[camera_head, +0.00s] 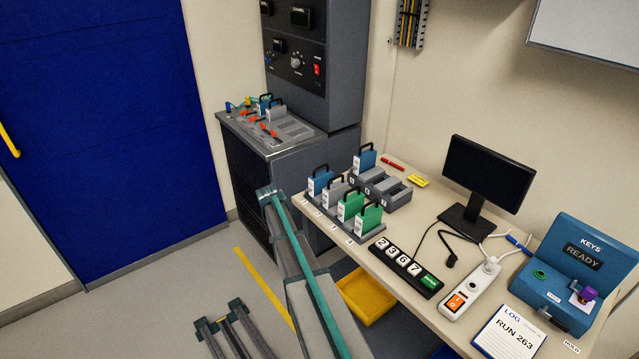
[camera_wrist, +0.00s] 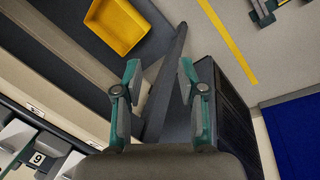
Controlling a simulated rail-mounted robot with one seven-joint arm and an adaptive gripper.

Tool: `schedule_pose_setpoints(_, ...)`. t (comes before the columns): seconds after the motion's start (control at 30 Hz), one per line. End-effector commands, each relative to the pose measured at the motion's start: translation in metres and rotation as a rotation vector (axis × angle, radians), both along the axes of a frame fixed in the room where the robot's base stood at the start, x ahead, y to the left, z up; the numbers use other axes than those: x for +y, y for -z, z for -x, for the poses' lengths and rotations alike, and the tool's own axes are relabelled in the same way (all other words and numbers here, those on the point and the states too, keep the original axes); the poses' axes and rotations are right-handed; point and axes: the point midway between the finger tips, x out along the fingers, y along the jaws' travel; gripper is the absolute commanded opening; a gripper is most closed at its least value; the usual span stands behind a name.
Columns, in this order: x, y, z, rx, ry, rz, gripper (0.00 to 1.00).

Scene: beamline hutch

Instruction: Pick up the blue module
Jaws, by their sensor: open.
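Blue modules with black handles show in three places in the head view. One blue module (camera_head: 320,182) stands at the left end of the front rack. Another blue module (camera_head: 364,159) stands in the grey back holder. A third (camera_head: 265,104) sits on the cabinet top, partly hidden. The pictures do not show which is meant. In the wrist view my gripper (camera_wrist: 158,76) is open and empty, its fingers over the gap beside the bench. In the head view my gripper cannot be clearly made out.
A grey module and green modules (camera_head: 367,219) share the front rack. The bench holds a monitor (camera_head: 488,172), number strip (camera_head: 407,267), power strip (camera_head: 470,289), log sheet (camera_head: 510,333) and blue key box (camera_head: 574,270). A yellow bin (camera_wrist: 116,26) lies below. A dark cabinet (camera_head: 247,177) stands left.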

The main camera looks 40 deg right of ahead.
Motion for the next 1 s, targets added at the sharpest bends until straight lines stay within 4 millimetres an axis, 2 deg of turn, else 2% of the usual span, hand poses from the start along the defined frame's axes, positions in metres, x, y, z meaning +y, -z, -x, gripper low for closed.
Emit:
schedule_pose_setpoints(0.03, -0.027, -0.032, -0.029, -0.026, 0.057, 0.031, 0.4)
schedule_pose_setpoints(0.2, -0.098, -0.132, -0.082, -0.097, 0.276, 0.132, 0.4)
schedule_pose_setpoints(0.3, -0.132, -0.187, -0.102, -0.133, 0.415, 0.188, 0.4)
schedule_pose_setpoints(0.4, -0.158, -0.231, -0.113, -0.159, 0.552, 0.238, 0.4)
schedule_pose_setpoints(0.5, -0.173, -0.26, -0.118, -0.177, 0.666, 0.279, 0.4)
schedule_pose_setpoints(0.6, -0.18, -0.27, -0.118, -0.185, 0.723, 0.3, 0.4)
schedule_pose_setpoints(0.67, -0.182, -0.27, -0.117, -0.186, 0.737, 0.304, 0.4)
schedule_pose_setpoints(1.0, -0.198, -0.23, -0.108, -0.184, 0.737, 0.303, 0.4)
